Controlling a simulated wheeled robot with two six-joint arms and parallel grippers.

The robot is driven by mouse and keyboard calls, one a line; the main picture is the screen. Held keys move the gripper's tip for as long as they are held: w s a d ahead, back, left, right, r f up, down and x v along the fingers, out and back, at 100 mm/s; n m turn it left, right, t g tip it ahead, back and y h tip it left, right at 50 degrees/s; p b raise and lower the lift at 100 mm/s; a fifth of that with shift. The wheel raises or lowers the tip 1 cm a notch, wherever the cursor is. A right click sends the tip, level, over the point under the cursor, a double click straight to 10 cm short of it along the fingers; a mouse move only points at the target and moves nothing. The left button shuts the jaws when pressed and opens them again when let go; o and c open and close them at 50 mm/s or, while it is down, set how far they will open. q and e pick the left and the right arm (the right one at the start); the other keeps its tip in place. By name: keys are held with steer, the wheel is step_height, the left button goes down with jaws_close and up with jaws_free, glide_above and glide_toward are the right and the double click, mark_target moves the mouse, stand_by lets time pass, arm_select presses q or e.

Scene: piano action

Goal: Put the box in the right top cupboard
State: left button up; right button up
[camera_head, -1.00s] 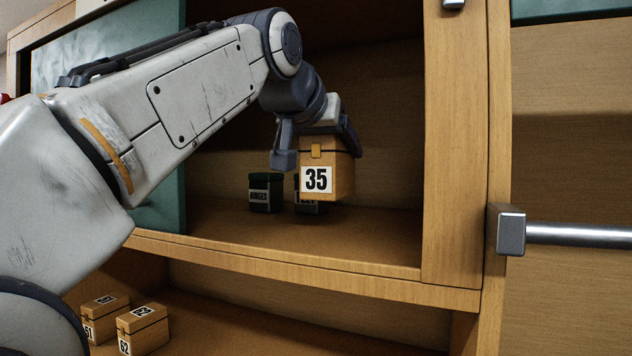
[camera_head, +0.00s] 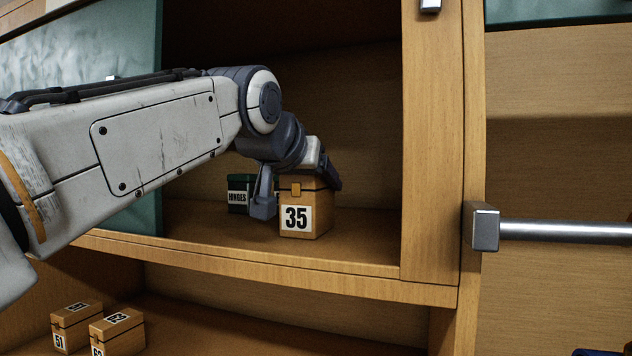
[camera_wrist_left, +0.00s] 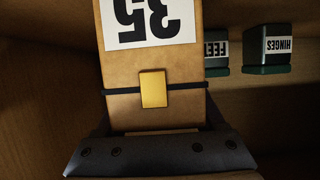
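The wooden box labelled 35 (camera_head: 310,195) is in the open upper cupboard (camera_head: 375,255), low over its floor near the front. I cannot tell whether its underside touches the shelf. My left gripper (camera_head: 297,190) comes from above with one finger on each side of the box and is shut on it. In the left wrist view the box (camera_wrist_left: 150,75) fills the space between the fingers, its yellow clasp and upside-down label facing the camera. My right gripper is not in view.
A dark green HINGES box (camera_head: 238,192) stands behind; a FEET-like labelled box (camera_wrist_left: 216,50) shows beside it in the wrist view. A teal panel (camera_head: 140,215) covers the left. Wooden boxes (camera_head: 122,330) sit on the lower shelf. A metal handle (camera_head: 560,231) juts at right.

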arm_select(q)
steer(key=o, duration=0.4)
steer(key=shift+c, duration=0.2)
steer(key=shift+r, duration=0.1)
steer(key=b+v, duration=0.3)
steer(key=v, duration=0.9)
steer(key=shift+b, duration=0.35)
steer(key=shift+r, duration=0.1)
